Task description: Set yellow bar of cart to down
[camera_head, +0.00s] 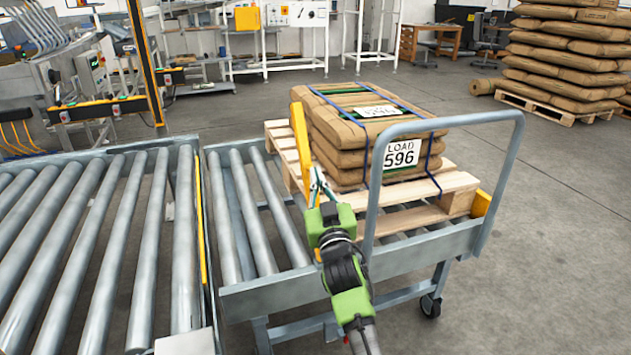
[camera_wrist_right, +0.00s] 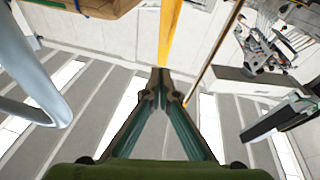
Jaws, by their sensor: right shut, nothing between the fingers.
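The cart (camera_head: 400,245) is a grey roller cart with a looped handle and a caster. Its yellow bar (camera_head: 299,140) stands up, slightly tilted, beside the load at the cart's left side. The bar also shows in the right wrist view (camera_wrist_right: 171,25), running up from just beyond my fingertips. My right gripper (camera_head: 317,182) is shut and empty, close to the bar's lower part. In the right wrist view its fingertips (camera_wrist_right: 160,88) meet in a point. I cannot tell whether they touch the bar. My left gripper is not in view.
Strapped brown sacks labelled LOAD 596 (camera_head: 350,155) lie on a wooden pallet (camera_head: 450,185) on the cart. The cart handle (camera_head: 515,150) rises to the right of my right arm. A roller conveyor (camera_head: 110,240) adjoins on the left. Floor to the right is clear.

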